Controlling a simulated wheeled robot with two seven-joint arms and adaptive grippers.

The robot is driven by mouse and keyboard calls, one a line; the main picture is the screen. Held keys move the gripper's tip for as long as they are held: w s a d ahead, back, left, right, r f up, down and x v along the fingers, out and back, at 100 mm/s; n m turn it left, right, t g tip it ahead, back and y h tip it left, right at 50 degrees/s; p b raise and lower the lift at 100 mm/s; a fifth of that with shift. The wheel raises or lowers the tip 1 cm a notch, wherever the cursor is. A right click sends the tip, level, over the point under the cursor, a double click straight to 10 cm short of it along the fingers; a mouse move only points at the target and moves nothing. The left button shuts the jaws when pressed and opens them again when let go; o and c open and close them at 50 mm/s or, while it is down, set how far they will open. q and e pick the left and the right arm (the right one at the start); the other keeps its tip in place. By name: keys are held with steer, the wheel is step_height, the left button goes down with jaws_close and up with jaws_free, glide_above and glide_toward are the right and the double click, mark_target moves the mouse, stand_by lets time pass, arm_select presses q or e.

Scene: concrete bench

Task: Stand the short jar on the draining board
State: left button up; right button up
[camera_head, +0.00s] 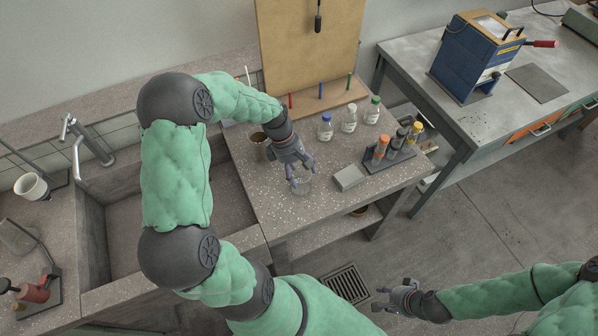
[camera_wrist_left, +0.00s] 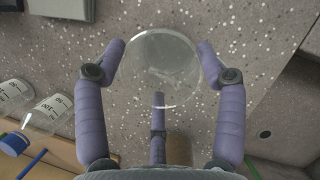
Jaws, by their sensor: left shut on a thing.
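The short jar (camera_wrist_left: 160,68) is clear glass, seen from above in the left wrist view between the purple fingers. In the head view it shows faintly as a clear glass form (camera_head: 302,187) at the front of the speckled worktop (camera_head: 263,200). My left gripper (camera_head: 299,172) is shut on it, with fingers around its sides. I cannot tell whether its base touches the worktop. I cannot tell which surface is the draining board. My right gripper (camera_head: 382,298) is open and empty, over the floor at the lower right.
The sink (camera_head: 125,235) lies left of the worktop, partly behind my left arm. A grey block (camera_head: 348,178) and a rack of tubes (camera_head: 390,158) stand right of the jar.

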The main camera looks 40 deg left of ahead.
arm_select(q)
steer(key=shift+f, duration=0.1)
steer(key=o, duration=1.6)
steer(key=shift+o, duration=0.2)
steer(key=p+v, duration=0.3)
steer(key=v, duration=0.9)
